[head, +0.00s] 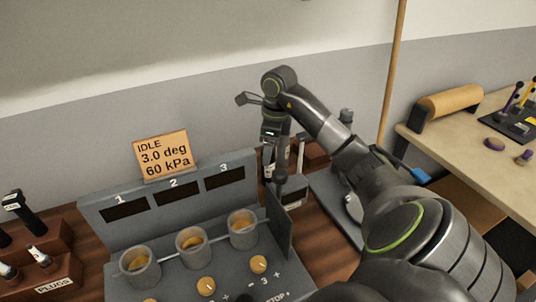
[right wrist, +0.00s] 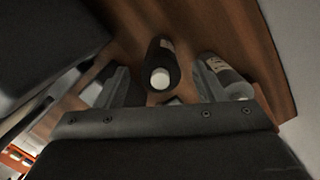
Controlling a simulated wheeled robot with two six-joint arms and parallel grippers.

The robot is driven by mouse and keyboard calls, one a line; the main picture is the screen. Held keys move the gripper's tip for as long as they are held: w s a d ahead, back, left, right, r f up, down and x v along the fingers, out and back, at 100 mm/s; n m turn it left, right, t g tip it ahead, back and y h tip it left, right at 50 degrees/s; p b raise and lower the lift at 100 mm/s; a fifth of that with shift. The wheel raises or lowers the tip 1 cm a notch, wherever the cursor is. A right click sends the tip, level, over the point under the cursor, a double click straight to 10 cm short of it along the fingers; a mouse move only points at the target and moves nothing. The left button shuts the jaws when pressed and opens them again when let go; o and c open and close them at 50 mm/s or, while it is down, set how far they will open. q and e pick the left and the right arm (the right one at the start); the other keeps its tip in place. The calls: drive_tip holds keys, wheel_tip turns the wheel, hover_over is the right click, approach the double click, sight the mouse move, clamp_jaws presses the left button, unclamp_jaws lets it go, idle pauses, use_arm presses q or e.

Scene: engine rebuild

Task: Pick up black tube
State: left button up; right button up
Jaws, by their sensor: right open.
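A black tube (right wrist: 163,57) with a pale label and a round white end stands on the brown wooden surface in the right wrist view. My right gripper (right wrist: 158,88) is open, with one finger on each side of the tube. I cannot tell whether either finger touches it. In the head view my right gripper (head: 277,178) points down behind the right end of the grey test stand, and the tube there is hard to tell apart from it. My left gripper is not in view.
A second dark bottle (right wrist: 228,77) with a white label stands close by the right finger. The grey stand (head: 150,222) with three cups is at the front, with an upright side panel (head: 280,228) near my gripper. A plugs rack (head: 58,281) is at left.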

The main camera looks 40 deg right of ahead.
drive_tip(key=f, duration=0.2)
drive_tip(key=f+b, duration=0.1)
drive_tip(key=shift+w+a+f, duration=0.15)
drive_tip(key=shift+w, duration=0.1)
drive_tip(key=shift+c, duration=0.9)
drive_tip(key=c, duration=0.9)
drive_tip(key=shift+c, duration=0.6)
drive_tip(key=shift+r, duration=0.2)
